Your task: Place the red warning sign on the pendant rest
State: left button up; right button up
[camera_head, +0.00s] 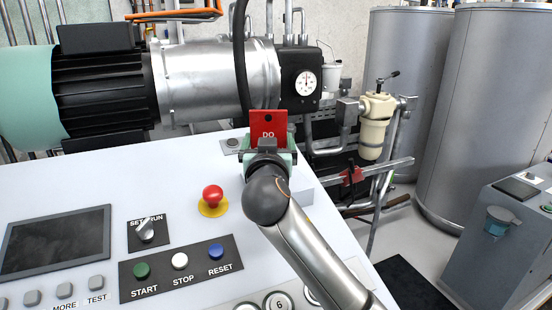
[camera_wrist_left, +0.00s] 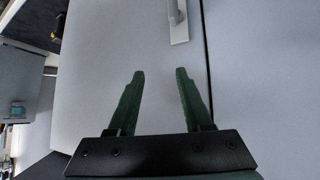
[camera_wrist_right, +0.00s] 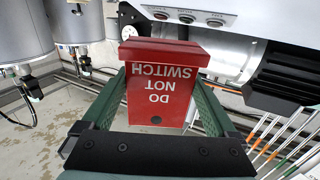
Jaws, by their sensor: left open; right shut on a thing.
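The red warning sign (camera_head: 268,124) stands upright at the far edge of the console, with the word "DO" showing above my right gripper (camera_head: 267,148). My right gripper is shut on it. In the right wrist view the sign (camera_wrist_right: 157,98) sits between both green fingers and reads "DO NOT SWITCH" upside down. The gripper hides the lower part of the sign in the head view. I cannot clearly make out the pendant rest. My left gripper (camera_wrist_left: 160,75) is open and empty, facing a grey panel; it is not in the head view.
The pale console (camera_head: 100,205) carries a screen, buttons and a red emergency stop (camera_head: 212,196). A motor (camera_head: 105,90) and a gauge (camera_head: 305,82) stand behind it. Large grey drums (camera_head: 490,110) stand at right. A grey panel with a handle (camera_wrist_left: 178,22) fills the left wrist view.

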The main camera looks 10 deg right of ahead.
jog(key=shift+w+d+f, duration=0.2)
jog(key=shift+d+f, duration=0.35)
jog(key=shift+f, duration=0.05)
jog(key=f, duration=0.3)
jog(key=shift+w+d+p, duration=0.15)
jog(key=shift+d+p, duration=0.2)
jog(key=shift+p, duration=0.05)
jog(key=shift+f, duration=0.5)
jog(key=shift+f, duration=0.1)
jog(key=o, duration=1)
